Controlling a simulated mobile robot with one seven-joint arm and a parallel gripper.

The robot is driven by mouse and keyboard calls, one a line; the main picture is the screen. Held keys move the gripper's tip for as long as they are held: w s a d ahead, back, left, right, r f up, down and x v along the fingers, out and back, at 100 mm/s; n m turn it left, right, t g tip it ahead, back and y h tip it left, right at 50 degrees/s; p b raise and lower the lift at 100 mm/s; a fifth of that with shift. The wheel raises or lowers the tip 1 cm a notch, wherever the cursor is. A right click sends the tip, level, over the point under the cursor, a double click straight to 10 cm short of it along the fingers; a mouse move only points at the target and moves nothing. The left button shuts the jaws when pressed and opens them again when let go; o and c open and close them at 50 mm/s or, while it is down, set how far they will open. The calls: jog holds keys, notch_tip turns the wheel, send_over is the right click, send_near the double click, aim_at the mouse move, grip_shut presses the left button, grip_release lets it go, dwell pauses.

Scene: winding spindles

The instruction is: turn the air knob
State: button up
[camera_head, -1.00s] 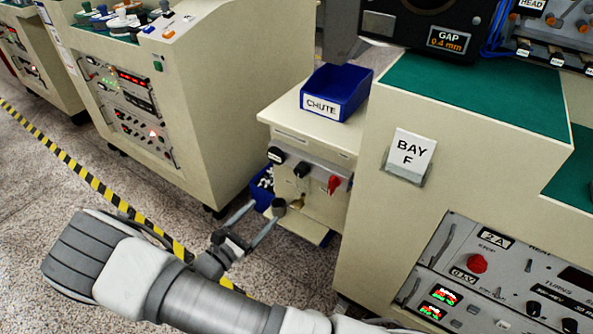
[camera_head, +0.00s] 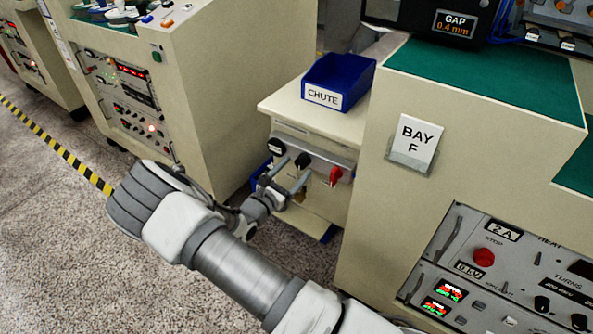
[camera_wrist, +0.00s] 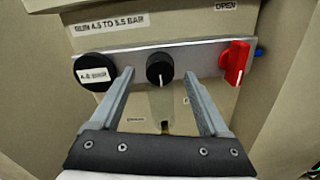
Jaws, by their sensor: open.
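The air knob, a black round knob with a white pointer line (camera_wrist: 160,68), sits in the middle of a metal strip on the cabinet front. Its pointer line points down in the wrist view. It also shows in the head view as a black knob (camera_head: 303,160). My gripper (camera_wrist: 161,75) is open, with one finger to the left and one to the right of the knob; I cannot tell whether they touch it. In the head view my gripper (camera_head: 283,181) is in front of the cabinet, partly covering its panel.
Left of the knob is a round black gauge (camera_wrist: 95,72) with a white label. Right of it is a red lever (camera_wrist: 235,62) under an OPEN label. A blue CHUTE bin (camera_head: 340,82) stands on the cabinet top. The BAY F bench (camera_head: 375,180) stands close on the right.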

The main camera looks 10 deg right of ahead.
jog(key=shift+w+d, duration=0.45)
jog(key=shift+w, duration=0.05)
grip_shut()
